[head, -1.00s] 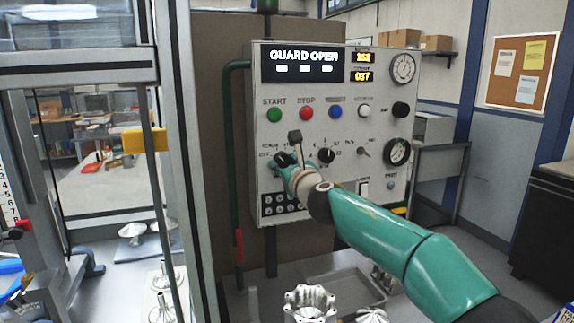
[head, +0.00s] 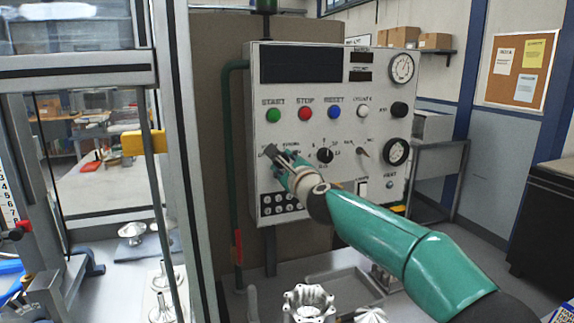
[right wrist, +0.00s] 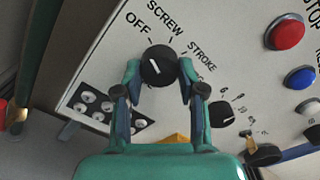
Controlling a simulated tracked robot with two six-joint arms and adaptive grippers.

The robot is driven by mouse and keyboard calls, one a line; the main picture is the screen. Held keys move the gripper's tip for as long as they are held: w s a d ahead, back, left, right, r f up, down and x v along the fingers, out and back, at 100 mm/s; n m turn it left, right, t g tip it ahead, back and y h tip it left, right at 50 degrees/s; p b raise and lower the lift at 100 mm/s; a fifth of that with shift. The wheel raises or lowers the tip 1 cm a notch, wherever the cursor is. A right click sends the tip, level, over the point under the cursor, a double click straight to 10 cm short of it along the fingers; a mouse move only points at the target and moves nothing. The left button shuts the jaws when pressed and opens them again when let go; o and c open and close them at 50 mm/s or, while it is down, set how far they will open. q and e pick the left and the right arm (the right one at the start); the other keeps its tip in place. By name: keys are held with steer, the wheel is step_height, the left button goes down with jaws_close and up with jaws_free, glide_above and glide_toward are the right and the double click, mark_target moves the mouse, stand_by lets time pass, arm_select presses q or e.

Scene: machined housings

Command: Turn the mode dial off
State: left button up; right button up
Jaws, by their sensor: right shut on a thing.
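The mode dial (right wrist: 158,62) is a round black knob with a white pointer line, on the slanted-looking panel in the right wrist view. Its line points up and left, on the side of the OFF label (right wrist: 138,22). SCREW and STROKE labels lie further right around it. My right gripper (right wrist: 158,74) has a finger on each side of the knob and is shut on it. In the head view my right gripper (head: 277,158) is at the left of the control panel (head: 300,92) and hides the dial. My left gripper is not in view.
The panel's display (head: 300,66) is dark. A second black knob (head: 325,155) is close right of my gripper, with several coloured buttons above. A metal guard frame (head: 180,180) stands left. Machined housings (head: 309,303) lie on the bench below.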

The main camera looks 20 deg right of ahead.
stand_by(0.3)
steer(key=o, duration=1.1)
steer(key=shift+a, duration=0.1)
steer(key=shift+o, duration=0.2)
steer(key=shift+s, duration=0.15)
steer(key=s, duration=1.1)
steer(key=shift+s+d, duration=0.25)
steer(key=shift+s, duration=0.1)
